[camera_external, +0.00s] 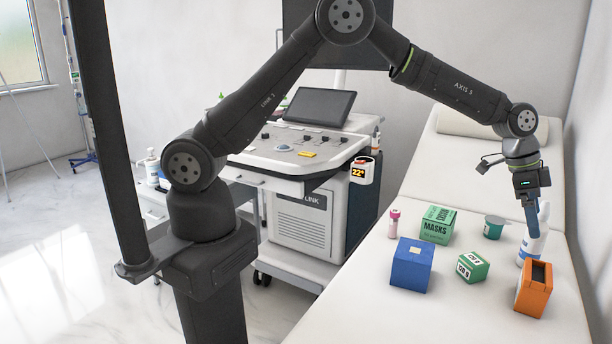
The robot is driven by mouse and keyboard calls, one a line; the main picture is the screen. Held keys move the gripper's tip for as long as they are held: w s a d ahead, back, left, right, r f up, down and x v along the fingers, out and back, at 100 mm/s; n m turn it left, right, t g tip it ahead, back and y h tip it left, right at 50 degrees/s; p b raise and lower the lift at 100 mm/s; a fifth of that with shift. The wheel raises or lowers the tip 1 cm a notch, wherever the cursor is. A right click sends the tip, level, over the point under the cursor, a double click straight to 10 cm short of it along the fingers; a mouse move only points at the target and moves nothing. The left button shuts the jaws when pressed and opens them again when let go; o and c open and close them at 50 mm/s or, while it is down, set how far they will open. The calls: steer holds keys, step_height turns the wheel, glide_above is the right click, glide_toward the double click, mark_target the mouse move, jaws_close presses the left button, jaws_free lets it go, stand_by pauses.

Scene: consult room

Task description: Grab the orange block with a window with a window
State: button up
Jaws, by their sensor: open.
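The orange block (531,296) stands on the white exam bed at the lower right, with a dark rectangular opening in its top. My gripper (532,228) points down above and behind the block, apart from it. Its fingers are in front of a white bottle (541,240) and partly cover it. The gripper is open, with nothing seen between its fingers.
On the bed (456,318) are a blue block (410,272), a small green-and-white box (473,268), a green masks box (437,227), a teal cup (493,230) and a pink-capped vial (394,224). A wall borders the right. An ultrasound cart (300,225) stands left.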

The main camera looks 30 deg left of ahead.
glide_toward(540, 277)
steer(key=x, duration=0.5)
steer(key=shift+d+r, duration=0.1)
steer(key=shift+d, duration=0.3)
steer(key=shift+a+x, duration=0.2)
steer(key=shift+x, duration=1.15)
steer(key=shift+a+x, duration=0.2)
steer(key=shift+x, duration=1.15)
steer(key=shift+s, duration=0.1)
steer(key=shift+c, duration=0.2)
steer(key=c, duration=1.1)
